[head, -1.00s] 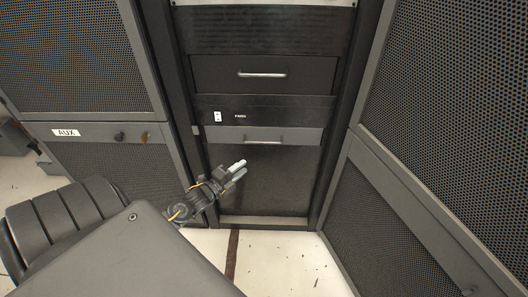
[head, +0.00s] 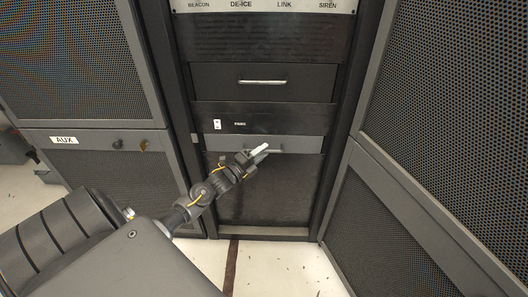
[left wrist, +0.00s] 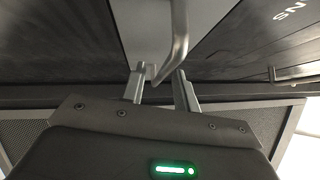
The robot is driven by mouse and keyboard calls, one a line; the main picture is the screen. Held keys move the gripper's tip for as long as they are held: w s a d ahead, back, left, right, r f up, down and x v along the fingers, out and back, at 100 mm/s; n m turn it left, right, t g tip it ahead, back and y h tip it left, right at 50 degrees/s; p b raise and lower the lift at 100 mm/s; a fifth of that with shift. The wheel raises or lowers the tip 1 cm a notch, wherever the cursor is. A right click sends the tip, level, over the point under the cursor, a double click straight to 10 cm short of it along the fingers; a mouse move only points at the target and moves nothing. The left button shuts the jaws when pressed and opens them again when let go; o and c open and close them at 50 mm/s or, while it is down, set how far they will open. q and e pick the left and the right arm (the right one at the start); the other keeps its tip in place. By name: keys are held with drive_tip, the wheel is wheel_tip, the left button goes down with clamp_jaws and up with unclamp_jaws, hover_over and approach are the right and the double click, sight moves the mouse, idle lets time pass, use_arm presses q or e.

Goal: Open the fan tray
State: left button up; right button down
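The fan tray (head: 305,142) is a light grey drawer front in the rack, just below a black panel with a small label that seems to read FANS (head: 240,124). It appears shut. Its bar handle (head: 278,150) is partly hidden behind my left gripper (head: 261,150), which is at the handle's left part. In the left wrist view, the two fingers of my left gripper (left wrist: 161,88) stand apart. The metal handle (left wrist: 181,40) runs down to between or just beyond their tips; I cannot tell whether it touches them. My right gripper is not in view.
A black drawer (head: 262,82) with its own handle sits higher in the rack. A white switch (head: 217,124) is on the black panel. Mesh cabinets stand on the left (head: 75,65) and right (head: 455,100), close to the rack. The floor in front (head: 285,268) is clear apart from small debris.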

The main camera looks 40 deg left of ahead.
use_arm(q)
drive_tip(key=shift+w+d+r, duration=0.1)
drive_tip(key=shift+w, duration=0.6)
clamp_jaws()
